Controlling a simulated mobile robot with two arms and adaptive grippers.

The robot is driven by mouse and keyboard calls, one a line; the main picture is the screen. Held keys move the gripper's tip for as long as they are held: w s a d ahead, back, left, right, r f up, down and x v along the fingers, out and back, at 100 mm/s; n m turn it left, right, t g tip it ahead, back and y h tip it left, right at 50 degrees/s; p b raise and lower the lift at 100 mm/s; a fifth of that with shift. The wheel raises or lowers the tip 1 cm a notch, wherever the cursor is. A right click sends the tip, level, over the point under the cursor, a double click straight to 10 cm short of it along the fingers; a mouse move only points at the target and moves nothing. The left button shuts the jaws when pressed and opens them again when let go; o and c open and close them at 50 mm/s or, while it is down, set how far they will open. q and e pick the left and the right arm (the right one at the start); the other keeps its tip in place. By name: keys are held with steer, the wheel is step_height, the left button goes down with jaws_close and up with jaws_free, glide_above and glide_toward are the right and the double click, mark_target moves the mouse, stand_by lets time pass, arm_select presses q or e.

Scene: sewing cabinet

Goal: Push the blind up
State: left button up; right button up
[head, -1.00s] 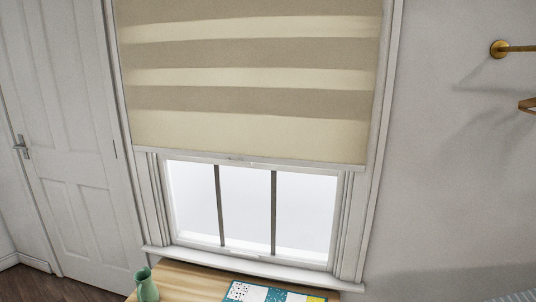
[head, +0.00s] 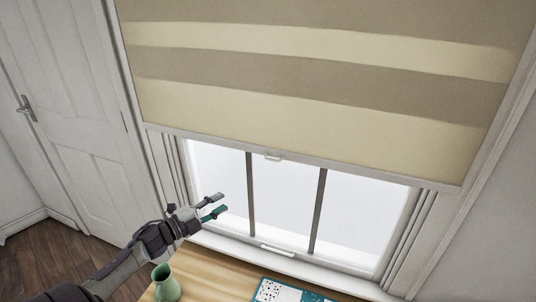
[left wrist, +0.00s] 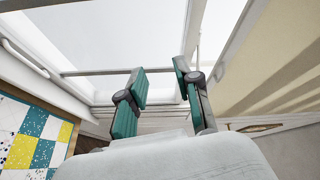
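The blind (head: 315,85) is a beige and tan striped sheet that covers the upper part of the window. Its pale bottom bar (head: 350,167) has a small white handle (head: 273,157) near the middle. My left gripper (head: 222,206) is open and empty in front of the lower left window pane, below the bottom bar and left of the handle, apart from both. In the left wrist view its two teal fingers are spread, and the blind (left wrist: 272,55) shows at the right. My right gripper is in neither view.
A wooden table (head: 212,277) stands below the window with a green jug (head: 166,284) and a patterned patchwork cloth (head: 280,292). The window sash has a lower handle (head: 277,250). A white door (head: 75,120) is at the left.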

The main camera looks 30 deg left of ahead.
arm_select(q)
step_height(320, 180, up, 7)
steer(key=d+m+h, duration=0.1)
steer(key=m+h, duration=0.2)
steer(key=m, duration=0.1)
steer(key=m+g+h, duration=0.1)
steer(key=m+h, duration=0.2)
steer(key=m, duration=0.1)
glide_toward(270, 159)
steer(key=p+x, duration=0.4)
steer(key=x, duration=0.4)
steer(key=shift+w, duration=0.1)
steer(key=shift+w+d+f+p, duration=0.1)
steer(key=shift+w+d+p, duration=0.2)
steer(key=shift+w+d, duration=0.15)
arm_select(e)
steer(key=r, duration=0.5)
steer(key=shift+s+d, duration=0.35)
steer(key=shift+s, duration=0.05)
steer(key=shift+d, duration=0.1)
arm_select(q)
steer(key=shift+a, duration=0.1)
steer(key=shift+c, duration=0.8)
jaws_close()
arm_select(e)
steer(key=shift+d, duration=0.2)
